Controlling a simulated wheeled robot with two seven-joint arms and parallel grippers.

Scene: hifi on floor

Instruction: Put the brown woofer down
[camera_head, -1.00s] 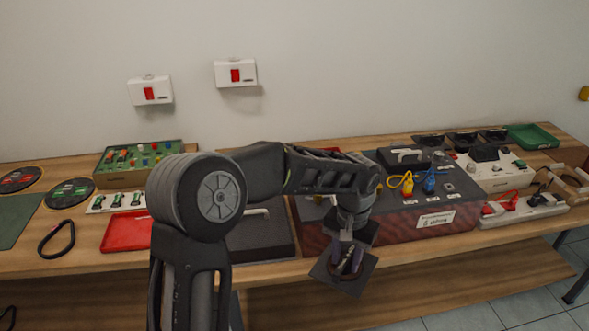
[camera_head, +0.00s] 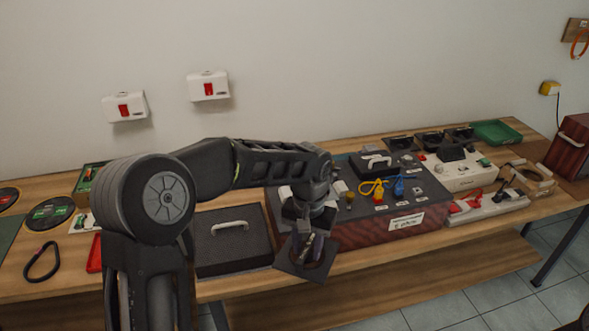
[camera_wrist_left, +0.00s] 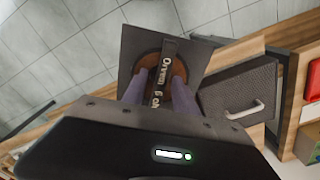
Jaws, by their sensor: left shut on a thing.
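The brown woofer (camera_head: 291,258) is a dark square plate with a brown round cone. My left gripper (camera_head: 313,246) is shut on it and holds it tilted near the front edge of the wooden table. In the left wrist view the woofer (camera_wrist_left: 190,50) shows between the purple fingers of my left gripper (camera_wrist_left: 160,88), with a dark lettered label bar across its cone. The floor and the table edge show behind it. My right gripper is not in view.
A dark hifi cabinet (camera_head: 433,217) with a white label stands right of my gripper. A dark panel with a handle (camera_head: 233,250) lies left of it. A white power strip (camera_head: 490,208) and a green tray (camera_head: 497,132) are further right. Little bare tabletop shows along the front.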

